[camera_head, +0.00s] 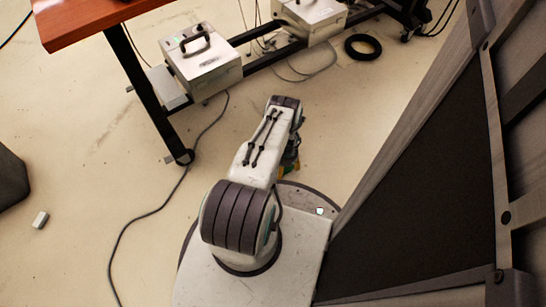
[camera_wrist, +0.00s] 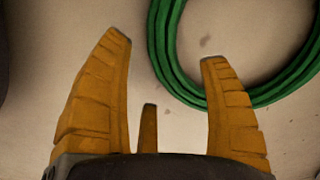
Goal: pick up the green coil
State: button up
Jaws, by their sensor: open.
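The green coil (camera_wrist: 166,58) is a ring of several loops of green cable. It lies flat on the floor at the upper right of the wrist view, cut off by the top and right edges. My gripper (camera_wrist: 165,48) has orange fingers spread apart with nothing held between them. In the picture, the right finger crosses the coil's lower left band, its tip inside the ring. The left finger is outside the ring, left of it. I cannot tell the height above the coil. In the head view, my arm mostly hides the gripper, and the coil cannot be made out clearly.
A wooden-topped table (camera_head: 85,18) stands at the upper left, with pale handled boxes (camera_head: 205,65) on its lower frame. A black coil (camera_head: 362,47) lies on the floor beyond. A dark-panelled frame (camera_head: 440,190) stands close on the right. A cable (camera_head: 150,212) crosses the left floor.

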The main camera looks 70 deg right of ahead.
aim_at(285, 171)
jog(key=shift+f+b, duration=0.6)
jog(key=shift+f, duration=0.9)
jog(key=shift+c, duration=0.4)
jog(key=c, duration=1.2)
jog(key=shift+c, duration=0.4)
jog(key=shift+r, duration=0.1)
